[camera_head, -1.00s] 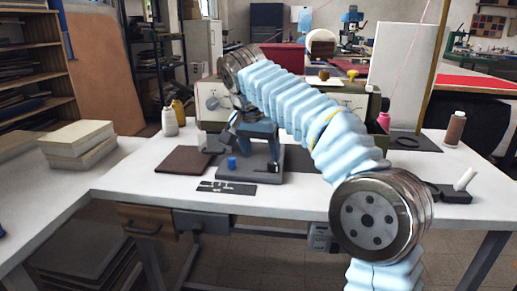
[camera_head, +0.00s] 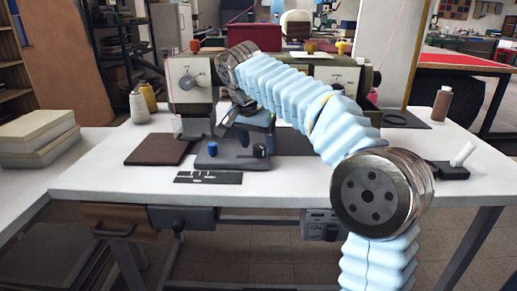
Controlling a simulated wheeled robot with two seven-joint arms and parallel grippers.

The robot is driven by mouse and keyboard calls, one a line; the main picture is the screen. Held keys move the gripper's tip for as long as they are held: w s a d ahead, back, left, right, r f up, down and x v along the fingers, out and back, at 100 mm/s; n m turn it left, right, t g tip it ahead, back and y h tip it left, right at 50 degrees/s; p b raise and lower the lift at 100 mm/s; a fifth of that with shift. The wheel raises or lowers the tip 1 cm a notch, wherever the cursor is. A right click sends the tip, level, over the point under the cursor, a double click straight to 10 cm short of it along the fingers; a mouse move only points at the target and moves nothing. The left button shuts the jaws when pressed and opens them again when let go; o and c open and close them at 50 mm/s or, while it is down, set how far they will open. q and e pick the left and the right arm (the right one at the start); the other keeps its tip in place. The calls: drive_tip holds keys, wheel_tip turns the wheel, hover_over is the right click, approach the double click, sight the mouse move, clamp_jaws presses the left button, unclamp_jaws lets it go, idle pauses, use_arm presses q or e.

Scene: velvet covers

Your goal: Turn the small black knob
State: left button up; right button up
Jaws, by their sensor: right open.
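A small black knob-like piece (camera_head: 260,151) stands on the grey base plate (camera_head: 232,162) of a small device on the white table, right of a blue knob (camera_head: 212,149). My right arm, in a pale blue sleeve, reaches in from the right. My right gripper (camera_head: 222,127) points down over the rear left of the base plate, behind the blue knob. It is open and looks empty; the arm and the device partly hide its fingers. Whether it touches the device I cannot tell. My left gripper is out of view.
Behind my arm is a large sewing machine (camera_head: 190,96) with a dial. A dark brown board (camera_head: 160,149) and a black slotted plate (camera_head: 208,177) lie near the device. Thread cones (camera_head: 139,107) stand at left.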

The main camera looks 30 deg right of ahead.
drive_tip(key=shift+w+d+f, duration=0.1)
drive_tip(key=shift+d+f, duration=0.1)
drive_tip(key=shift+f, duration=0.4)
drive_tip(key=c, duration=1)
drive_tip(key=shift+c, duration=0.2)
